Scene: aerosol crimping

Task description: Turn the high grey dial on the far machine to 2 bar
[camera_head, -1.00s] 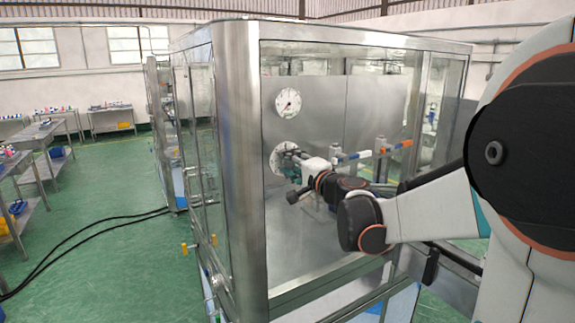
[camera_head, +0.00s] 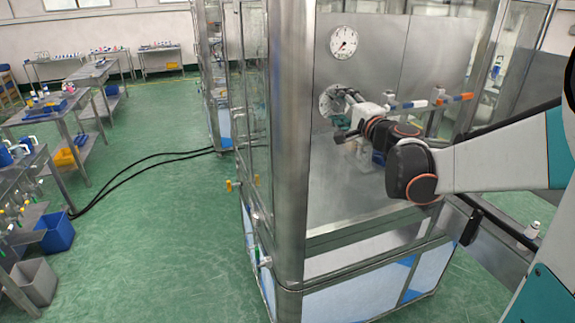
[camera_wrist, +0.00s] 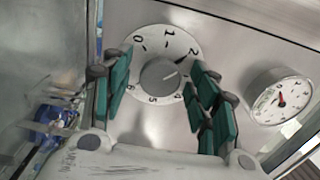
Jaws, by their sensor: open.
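The grey dial knob (camera_wrist: 160,77) sits on a white numbered plate (camera_wrist: 137,62) in the wrist view. A dark pointer at the knob's upper right edge points roughly toward the 2. My gripper (camera_wrist: 161,65) is open, with green-padded fingers to the left and right of the knob. I cannot tell whether the pads touch it. In the head view, the dial plate (camera_head: 326,104) is on the steel panel of the machine (camera_head: 375,85), partly hidden by my gripper (camera_head: 342,118).
A round pressure gauge (camera_head: 343,42) with a red needle is above the dial; the wrist view also shows it (camera_wrist: 281,97). A steel corner post (camera_head: 289,140) stands left. Green floor (camera_head: 170,240) is open.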

